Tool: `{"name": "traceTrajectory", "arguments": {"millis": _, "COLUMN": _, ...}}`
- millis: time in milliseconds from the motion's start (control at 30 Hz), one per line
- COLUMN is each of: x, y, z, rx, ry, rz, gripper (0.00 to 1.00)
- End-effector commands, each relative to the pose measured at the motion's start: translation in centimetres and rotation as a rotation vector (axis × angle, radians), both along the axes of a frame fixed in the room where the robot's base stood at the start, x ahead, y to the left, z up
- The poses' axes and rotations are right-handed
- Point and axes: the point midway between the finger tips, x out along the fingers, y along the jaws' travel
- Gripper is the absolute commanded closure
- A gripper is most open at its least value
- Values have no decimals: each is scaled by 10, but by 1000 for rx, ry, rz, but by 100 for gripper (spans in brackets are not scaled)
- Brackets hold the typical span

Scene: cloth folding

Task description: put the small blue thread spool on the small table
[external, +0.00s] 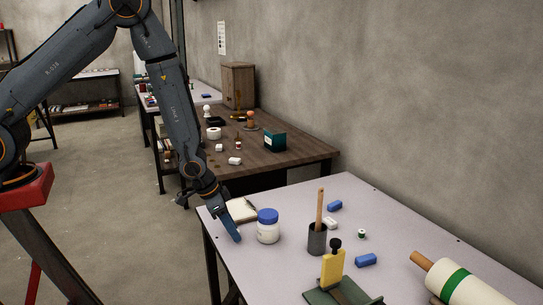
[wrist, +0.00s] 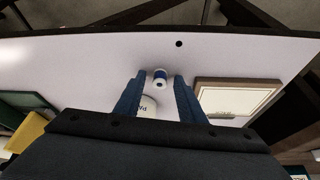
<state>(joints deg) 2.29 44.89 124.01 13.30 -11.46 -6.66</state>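A small blue-and-white spool (wrist: 160,77) shows in the wrist view on the pale tabletop, near its edge. It appears between the tips of my gripper (wrist: 159,80), with a gap on each side. The blue fingers are apart and hold nothing. In the external view my gripper (external: 234,232) points down at the left end of the pale table (external: 300,205), beside a blue-lidded white jar (external: 268,229). The blue spool cannot be made out there. I cannot tell which table is the small one.
A framed pale panel (wrist: 238,98) lies right of the fingers in the wrist view. A dark cup with a wooden stick (external: 317,238), blue blocks (external: 366,260), a green-and-white spool (external: 362,233) and a large roll (external: 465,287) share the pale table. A brown table (external: 285,151) stands behind.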

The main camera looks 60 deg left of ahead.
Motion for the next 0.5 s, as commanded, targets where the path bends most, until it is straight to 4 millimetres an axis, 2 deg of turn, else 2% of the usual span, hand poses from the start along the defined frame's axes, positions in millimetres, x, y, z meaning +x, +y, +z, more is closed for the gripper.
{"name": "traceTrajectory", "arguments": {"millis": 267, "x": 0, "y": 0, "z": 5, "rx": 0, "ry": -1, "rz": 0, "gripper": 64}}
{"name": "traceTrajectory", "arguments": {"millis": 500, "x": -10, "y": 2, "z": 32, "rx": 0, "ry": -3, "rz": 0, "gripper": 64}}
